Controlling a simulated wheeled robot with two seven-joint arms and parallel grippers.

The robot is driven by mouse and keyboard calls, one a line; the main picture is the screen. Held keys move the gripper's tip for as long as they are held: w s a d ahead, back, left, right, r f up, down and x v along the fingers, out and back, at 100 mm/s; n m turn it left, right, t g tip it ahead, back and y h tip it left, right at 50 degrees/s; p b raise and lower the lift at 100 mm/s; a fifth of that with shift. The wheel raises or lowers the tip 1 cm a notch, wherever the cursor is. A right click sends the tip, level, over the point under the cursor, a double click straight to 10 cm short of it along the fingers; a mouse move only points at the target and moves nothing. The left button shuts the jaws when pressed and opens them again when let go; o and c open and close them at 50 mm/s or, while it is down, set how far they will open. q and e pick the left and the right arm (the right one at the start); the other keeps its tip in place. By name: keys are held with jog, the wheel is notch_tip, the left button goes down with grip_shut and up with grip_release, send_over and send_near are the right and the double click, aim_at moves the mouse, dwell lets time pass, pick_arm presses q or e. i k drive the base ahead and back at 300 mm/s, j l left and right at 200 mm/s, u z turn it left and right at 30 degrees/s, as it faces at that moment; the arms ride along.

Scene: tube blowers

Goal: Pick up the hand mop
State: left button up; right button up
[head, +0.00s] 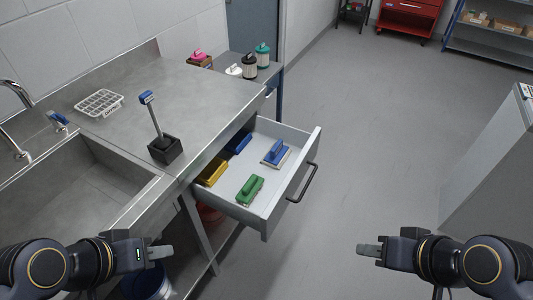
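A stick-handled tool (154,117) with a blue top stands tilted in a square black holder (165,150) on the steel counter; its lower end is hidden in the holder. It looks like the hand mop, though I cannot be sure. My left gripper (160,252) is at the lower left, in front of the sink and apart from the tool. My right gripper (368,249) is over the open floor at the lower right, far from the tool. Both look empty. Each is seen edge-on, so I cannot tell the finger gap.
An open drawer (307,157) juts out beside the counter, holding a green brush (250,189), a blue-and-white one (275,152) and others. A wire rack (99,103), sink (75,195) and faucet (14,95) lie left. A grey cabinet (497,165) stands right; floor between is clear.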

aim_at(278, 152)
jog(key=l+u, duration=0.1)
jog(key=u, duration=0.3)
jog(key=i+l+u, duration=0.1)
jog(key=u, duration=0.3)
jog(key=l+u, duration=0.15)
jog(key=u, duration=0.3)
jog(key=l+u, duration=0.15)
jog(key=u, duration=0.25)
jog(key=l+u, duration=0.3)
jog(key=l, duration=0.25)
jog(key=k+l+u, duration=0.1)
jog(key=l+u, duration=0.15)
jog(key=l, duration=0.3)
jog(key=k+l+u, duration=0.15)
jog(key=l+u, duration=0.15)
jog(key=l, duration=0.95)
